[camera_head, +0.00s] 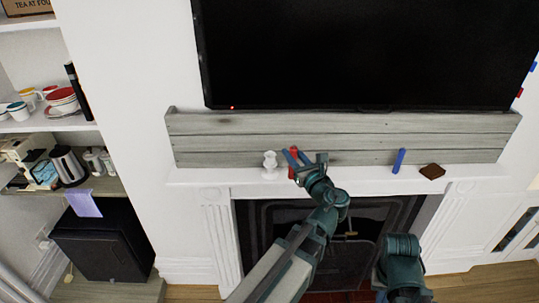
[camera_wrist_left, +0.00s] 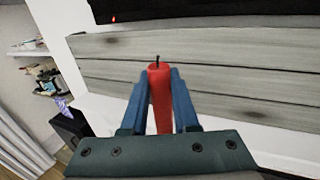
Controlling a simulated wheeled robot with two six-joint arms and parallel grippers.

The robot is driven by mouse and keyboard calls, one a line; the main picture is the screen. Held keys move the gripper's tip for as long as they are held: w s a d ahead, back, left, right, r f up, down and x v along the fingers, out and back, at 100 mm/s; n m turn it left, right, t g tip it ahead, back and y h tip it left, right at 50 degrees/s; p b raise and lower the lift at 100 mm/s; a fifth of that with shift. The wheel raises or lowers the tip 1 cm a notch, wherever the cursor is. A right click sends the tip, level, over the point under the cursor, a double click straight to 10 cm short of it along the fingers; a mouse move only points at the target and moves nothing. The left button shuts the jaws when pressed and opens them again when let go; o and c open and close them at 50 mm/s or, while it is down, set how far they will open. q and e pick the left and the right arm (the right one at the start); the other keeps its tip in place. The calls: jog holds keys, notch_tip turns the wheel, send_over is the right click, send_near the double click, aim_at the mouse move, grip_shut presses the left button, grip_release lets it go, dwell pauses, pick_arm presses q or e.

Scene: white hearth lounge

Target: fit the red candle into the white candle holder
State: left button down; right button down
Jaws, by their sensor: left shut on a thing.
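The red candle (camera_head: 293,153) is held between the blue fingers of my left gripper (camera_head: 297,157), above the mantel shelf and just right of the white candle holder (camera_head: 269,162). In the left wrist view the red candle (camera_wrist_left: 160,100) stands roughly upright between both fingers of my left gripper (camera_wrist_left: 160,84), its dark wick on top. The holder stands upright on the shelf, and no candle shows in it. It does not show in the left wrist view. My right gripper's fingers are not in view.
A blue candle-like stick (camera_head: 398,161) and a brown block (camera_head: 432,171) are farther right on the white mantel shelf (camera_head: 359,174). A grey plank panel (camera_head: 215,140) and a dark television (camera_head: 365,55) are behind. The shelf left of the holder is clear.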

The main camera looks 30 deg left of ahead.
pick_arm(q)
jog(key=shift+d+r, duration=0.15)
jog(key=shift+d, duration=0.05)
jog(key=x, duration=0.5)
jog(key=f+b+x, duration=0.1)
jog(key=x, duration=0.8)
jog(key=shift+s+a+f, duration=0.1)
jog(key=shift+a+f, duration=0.2)
jog(key=shift+a, duration=0.2)
jog(key=shift+a+b, duration=0.1)
jog(key=shift+b, duration=0.2)
jog(key=shift+w+a, duration=0.3)
notch_tip(320, 180, down, 3)
jog(key=b, duration=0.3)
jog(key=shift+a+f, duration=0.1)
jog(key=shift+s+f+b, duration=0.15)
jog(key=shift+f+b, duration=0.05)
jog(key=shift+b, duration=0.25)
